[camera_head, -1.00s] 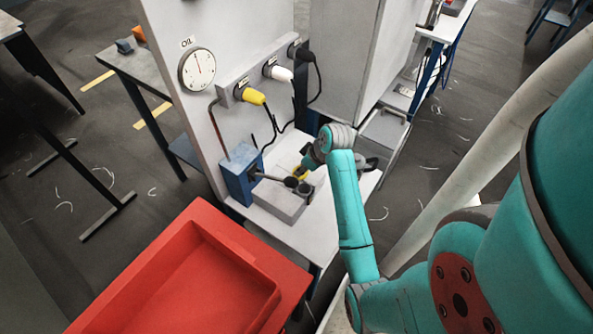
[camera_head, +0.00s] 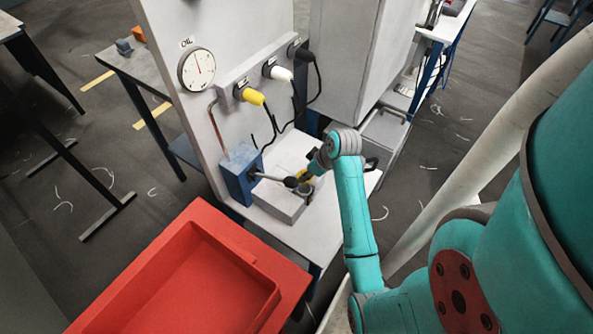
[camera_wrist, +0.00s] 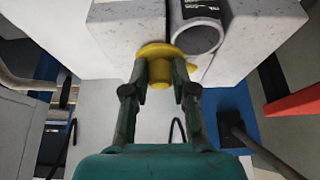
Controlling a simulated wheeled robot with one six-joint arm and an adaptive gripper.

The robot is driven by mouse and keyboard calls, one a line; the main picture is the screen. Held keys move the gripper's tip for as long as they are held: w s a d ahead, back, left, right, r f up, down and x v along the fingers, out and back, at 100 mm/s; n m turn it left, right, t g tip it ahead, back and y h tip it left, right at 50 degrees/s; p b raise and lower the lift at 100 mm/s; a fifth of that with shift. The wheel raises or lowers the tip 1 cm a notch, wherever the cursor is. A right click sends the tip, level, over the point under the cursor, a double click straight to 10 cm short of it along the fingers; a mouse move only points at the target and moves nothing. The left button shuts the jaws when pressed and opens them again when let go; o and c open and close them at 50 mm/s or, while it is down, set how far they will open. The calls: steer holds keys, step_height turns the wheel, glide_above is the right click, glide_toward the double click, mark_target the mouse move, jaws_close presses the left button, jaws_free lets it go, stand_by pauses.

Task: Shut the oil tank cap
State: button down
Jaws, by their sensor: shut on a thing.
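The yellow oil tank cap (camera_wrist: 158,50) is between the fingertips of my gripper (camera_wrist: 158,75), which is shut on it. In the wrist view the cap overlaps the edge of the pale tank block (camera_wrist: 125,30). It appears beside the grey round filler neck (camera_wrist: 200,38), not over its open end; whether they touch I cannot tell. In the head view the cap (camera_head: 304,175) shows just behind the neck (camera_head: 305,190), partly hidden by my gripper (camera_head: 312,170).
A blue box (camera_head: 238,178) with a black-knobbed lever (camera_head: 290,182) stands close left of the neck. A panel with an oil gauge (camera_head: 197,69) and plugged cables (camera_head: 252,96) rises behind. A red tray (camera_head: 150,285) is at the front left.

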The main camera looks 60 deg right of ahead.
mark_target(309, 181)
steer(key=shift+s+a, duration=0.45)
steer(key=shift+a, duration=0.1)
steer(key=shift+s+a, duration=0.4)
steer(key=shift+a, duration=0.45)
steer(key=shift+a, duration=0.65)
steer(key=c, duration=0.8)
jaws_free()
